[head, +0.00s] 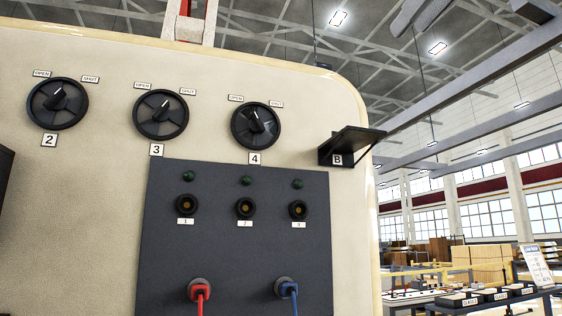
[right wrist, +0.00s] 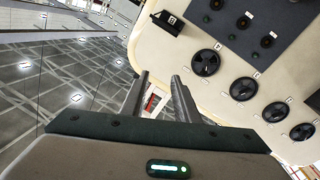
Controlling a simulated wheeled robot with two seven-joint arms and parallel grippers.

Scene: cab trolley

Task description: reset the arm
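My right gripper (right wrist: 160,77) shows in the right wrist view. Its two dark fingers stand apart with nothing held between them, clear of the cream cab panel (right wrist: 219,58). In the head view I cannot make out either gripper. The same cream panel (head: 105,195) fills the left and middle there. It carries black rotary knobs numbered 2 (head: 57,103), 3 (head: 160,114) and 4 (head: 255,125), each with OPEN and SHUT labels. My left gripper is in neither view.
A dark socket board (head: 235,240) has three sockets, green lamps, a red plug (head: 199,290) and a blue plug (head: 287,288). A black bracket shelf B (head: 350,146) juts from the panel's right side. Labelled trays (head: 455,300) stand at lower right. Open hall lies beyond.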

